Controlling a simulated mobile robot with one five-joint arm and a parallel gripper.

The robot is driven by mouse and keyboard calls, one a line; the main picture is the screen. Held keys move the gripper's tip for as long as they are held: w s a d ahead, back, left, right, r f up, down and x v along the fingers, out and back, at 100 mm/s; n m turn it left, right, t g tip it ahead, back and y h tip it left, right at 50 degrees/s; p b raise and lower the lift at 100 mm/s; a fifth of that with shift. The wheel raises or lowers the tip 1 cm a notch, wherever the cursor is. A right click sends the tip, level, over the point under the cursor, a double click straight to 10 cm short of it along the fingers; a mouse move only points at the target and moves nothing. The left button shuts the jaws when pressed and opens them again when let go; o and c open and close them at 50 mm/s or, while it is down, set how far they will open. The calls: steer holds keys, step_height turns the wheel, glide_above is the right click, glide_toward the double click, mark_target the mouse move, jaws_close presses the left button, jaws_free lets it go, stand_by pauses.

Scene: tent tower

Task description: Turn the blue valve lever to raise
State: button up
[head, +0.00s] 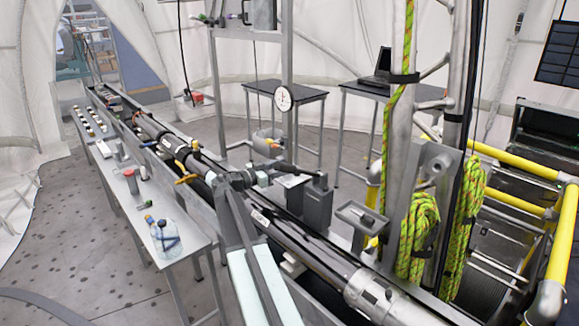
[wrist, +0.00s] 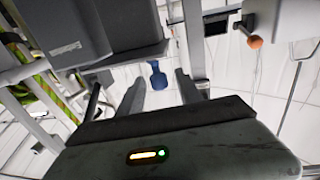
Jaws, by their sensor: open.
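The blue lever (wrist: 158,76) shows in the wrist view as a small upright blue piece with a narrow neck and a wider end. It appears in the gap between the two fingers of my gripper (wrist: 158,90). The fingers are spread apart, and pale background shows on both sides of the lever. Neither finger visibly touches it, and I cannot tell how far beyond the fingertips it lies. I cannot make out the lever for sure in the head view.
A grey box (wrist: 70,28) fills the upper left of the wrist view, close to the left finger. An orange knob (wrist: 255,42) is at upper right. In the head view, a side table (head: 178,262) with a water jug (head: 166,238) stands left; yellow rails (head: 515,162) stand right.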

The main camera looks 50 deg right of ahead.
steer(key=shift+s+d, duration=0.15)
steer(key=shift+d, duration=0.65)
steer(key=shift+s+d, duration=0.1)
steer(key=shift+d, duration=0.65)
steer(key=shift+c, duration=0.3)
jaws_close()
steer(key=shift+w+d+m+g+y, duration=0.2)
steer(key=shift+m+g, duration=0.2)
steer(key=shift+g, duration=0.2)
steer(key=shift+w+d+m+g+y, duration=0.15)
steer(key=shift+m+g, duration=0.25)
steer(key=shift+g, duration=0.2)
steer(key=shift+s+m+g+y, duration=0.1)
steer(key=shift+m+g+y, duration=0.35)
steer(key=shift+m+g, duration=0.55)
steer(key=shift+s+g, duration=0.15)
steer(key=shift+g, duration=0.15)
